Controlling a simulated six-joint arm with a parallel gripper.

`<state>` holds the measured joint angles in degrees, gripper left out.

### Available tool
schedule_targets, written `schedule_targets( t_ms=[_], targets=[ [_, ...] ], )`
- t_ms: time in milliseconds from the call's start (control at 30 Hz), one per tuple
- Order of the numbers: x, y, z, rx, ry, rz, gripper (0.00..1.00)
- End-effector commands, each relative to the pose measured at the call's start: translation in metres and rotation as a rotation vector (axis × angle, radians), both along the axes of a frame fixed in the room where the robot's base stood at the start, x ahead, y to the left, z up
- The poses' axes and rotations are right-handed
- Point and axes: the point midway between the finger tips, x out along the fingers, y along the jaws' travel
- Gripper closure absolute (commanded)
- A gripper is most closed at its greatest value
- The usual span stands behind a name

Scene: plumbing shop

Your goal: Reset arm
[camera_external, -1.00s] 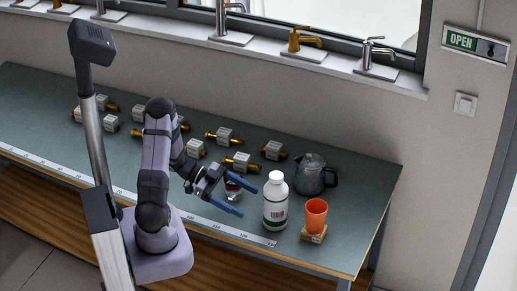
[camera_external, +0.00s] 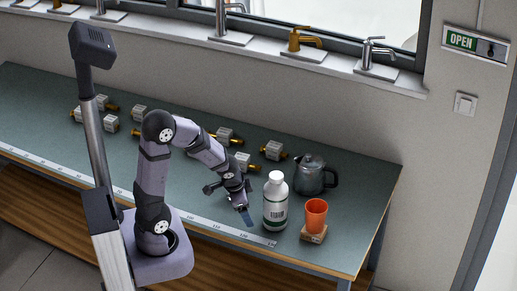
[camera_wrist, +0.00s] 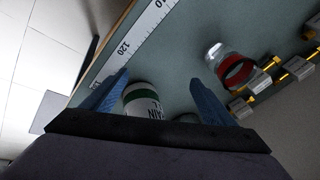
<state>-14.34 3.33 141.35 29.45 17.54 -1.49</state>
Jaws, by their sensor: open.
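My gripper (camera_external: 247,216) is open and empty, its blue fingers pointing down over the front part of the bench, left of the white bottle (camera_external: 275,203). In the wrist view both blue fingers of my gripper (camera_wrist: 157,95) are spread apart. The bottle, with its green-banded label (camera_wrist: 143,105), shows between them there, partly hidden by the gripper body. Nothing is held.
An orange cup (camera_external: 315,214) stands on a small wooden block (camera_external: 313,236) at the right. A dark metal pitcher (camera_external: 312,178) stands behind the bottle. Several brass valve fittings (camera_external: 273,150) lie along the back. A ruler strip (camera_external: 190,220) runs along the bench's front edge.

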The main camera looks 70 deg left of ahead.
Motion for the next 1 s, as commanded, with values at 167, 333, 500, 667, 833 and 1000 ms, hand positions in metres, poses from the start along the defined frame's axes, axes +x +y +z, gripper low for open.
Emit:
schedule_targets(
  t_ms=[167,333,500,667,833,1000],
  targets=[
    [-0.052,-0.064,-0.011,-0.128,0.135,0.118,0.20],
    [-0.087,-0.105,-0.013,-0.223,0.233,0.172,0.20],
    [-0.101,-0.121,-0.012,-0.261,0.272,0.190,0.20],
    [-0.102,-0.122,-0.012,-0.264,0.276,0.193,0.20],
    [-0.102,-0.122,-0.012,-0.264,0.276,0.193,0.20],
    [-0.102,-0.122,-0.012,-0.264,0.276,0.193,0.20]
  ],
)
